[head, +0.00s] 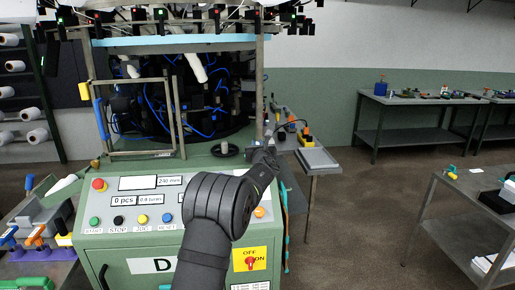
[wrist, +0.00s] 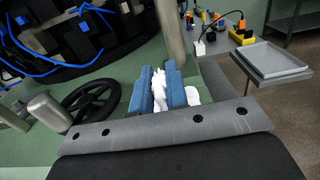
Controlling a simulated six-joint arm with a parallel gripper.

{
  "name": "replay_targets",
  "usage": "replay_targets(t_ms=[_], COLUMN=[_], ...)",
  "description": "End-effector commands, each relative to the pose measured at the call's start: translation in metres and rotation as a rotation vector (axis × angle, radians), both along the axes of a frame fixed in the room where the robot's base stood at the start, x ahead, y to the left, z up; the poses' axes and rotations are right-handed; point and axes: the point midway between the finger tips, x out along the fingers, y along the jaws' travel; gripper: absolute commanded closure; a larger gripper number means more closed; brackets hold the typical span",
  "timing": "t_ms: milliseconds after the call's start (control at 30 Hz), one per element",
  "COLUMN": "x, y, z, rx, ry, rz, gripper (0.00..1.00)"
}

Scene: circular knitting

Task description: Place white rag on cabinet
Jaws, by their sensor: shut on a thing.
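My gripper (wrist: 158,88) has blue fingers that are shut on a white rag (wrist: 159,82) in the wrist view. The crumpled rag sticks up between the fingers, and a white part also shows just right of them. In the head view my gripper (head: 267,150) is over the right rear part of the green cabinet (head: 105,257), beside a metal post. The rag cannot be made out there. The cabinet has buttons, displays and a yellow switch plate on its front. My arm hides part of this front.
A black handwheel (wrist: 90,103) lies left of the fingers in the wrist view. A grey tray (wrist: 270,60) on a small side stand is at the right. The knitting machine frame (head: 135,115) rises behind the cabinet top. Workbenches (head: 420,100) stand farther right, across open floor.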

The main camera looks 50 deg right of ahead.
Motion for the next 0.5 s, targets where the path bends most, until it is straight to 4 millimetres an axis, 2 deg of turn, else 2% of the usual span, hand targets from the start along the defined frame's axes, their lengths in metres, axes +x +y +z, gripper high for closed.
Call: replay_targets(t_ms=[100,467,500], x=[-0.0002,-0.0003,-0.0003], y=[0.0001,0.0001,0.0001], z=[-0.0092,-0.0129,-0.0137], rx=[-0.002,-0.002,-0.002], ry=[-0.001,-0.001,-0.001], rz=[0.000,0.001,0.001], gripper=[1.00,1.00,0.84])
